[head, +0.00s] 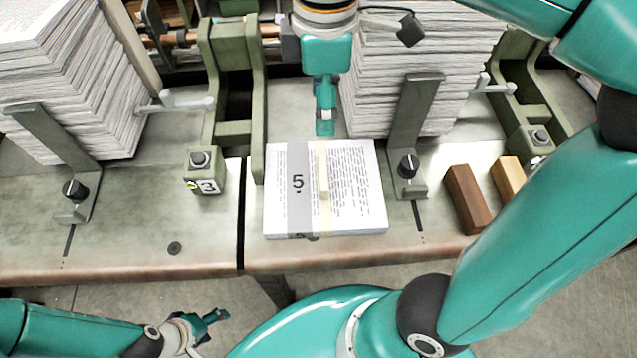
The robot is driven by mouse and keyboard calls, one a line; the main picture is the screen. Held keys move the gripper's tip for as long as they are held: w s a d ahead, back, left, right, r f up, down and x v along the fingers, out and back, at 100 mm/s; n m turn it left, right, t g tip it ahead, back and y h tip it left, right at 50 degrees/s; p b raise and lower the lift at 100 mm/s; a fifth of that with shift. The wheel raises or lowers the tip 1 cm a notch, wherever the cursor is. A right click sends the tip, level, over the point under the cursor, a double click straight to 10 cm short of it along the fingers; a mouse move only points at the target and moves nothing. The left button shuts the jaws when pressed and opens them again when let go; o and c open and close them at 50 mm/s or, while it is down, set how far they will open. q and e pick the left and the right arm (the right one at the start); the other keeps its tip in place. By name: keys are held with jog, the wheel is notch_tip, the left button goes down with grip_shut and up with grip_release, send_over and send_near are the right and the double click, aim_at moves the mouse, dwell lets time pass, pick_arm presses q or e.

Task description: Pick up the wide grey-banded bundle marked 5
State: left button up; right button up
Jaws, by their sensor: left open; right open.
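The wide grey-banded bundle marked 5 (355,190) is a flat stack of printed pages. It lies on the green-grey metal table (130,225) near its front edge. The grey band with the 5 runs down its left part, and a paler cream strip runs beside it. My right gripper (325,130) comes down from the top of the head view and is open at the far edge of the bundle. Whether it touches the bundle cannot be told. My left gripper (215,325) is open and empty, low at the left, in front of the table.
Tall paper stacks stand at the left (65,90) and behind the bundle (425,60). Metal brackets with black knobs stand at the left (75,190) and right (408,165) of it. A dark wooden block (466,198) and a lighter one (508,178) lie to the right.

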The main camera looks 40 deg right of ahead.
aim_at(322, 171)
jog(key=shift+o, duration=1.4)
jog(key=shift+f, duration=0.25)
jog(key=shift+o, duration=1.2)
notch_tip(322, 171, down, 11)
jog(key=shift+r+b, duration=0.1)
jog(key=shift+b, duration=0.3)
jog(key=shift+s+a+f, duration=0.1)
jog(key=shift+s+f, duration=0.05)
jog(key=shift+f, duration=1.25)
jog(key=shift+s+a+f, duration=0.1)
jog(key=shift+f, duration=1.3)
